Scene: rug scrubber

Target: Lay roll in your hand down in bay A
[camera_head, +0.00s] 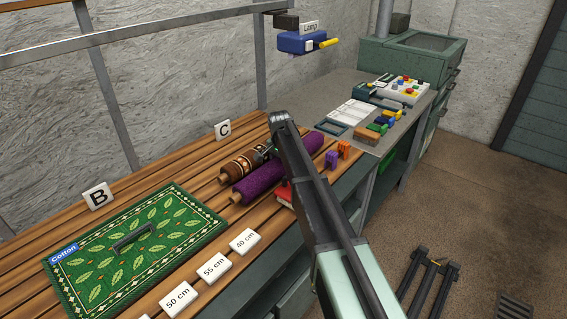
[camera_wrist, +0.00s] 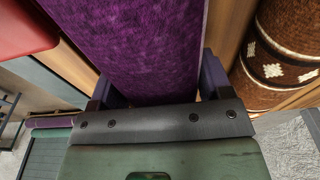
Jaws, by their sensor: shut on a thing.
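A purple roll (camera_head: 262,182) with pale wooden core ends lies along the slatted bench, beside a brown patterned roll (camera_head: 240,163), near the C sign (camera_head: 222,129). In the wrist view the purple roll (camera_wrist: 140,40) runs between the fingers of my gripper (camera_wrist: 157,84), which is shut on it. The brown roll (camera_wrist: 280,50) is close on the right there. In the head view my arm hides part of the purple roll and most of my gripper. I cannot tell whether the roll touches the slats. Bay A's sign is not in view; a B sign (camera_head: 98,195) is at left.
A green leaf-patterned rug (camera_head: 135,250) labelled Cotton lies on the bench at left, with a dark handle on it. Length tags (camera_head: 214,268) line the front edge. A red block (camera_head: 284,194) sits near the purple roll.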

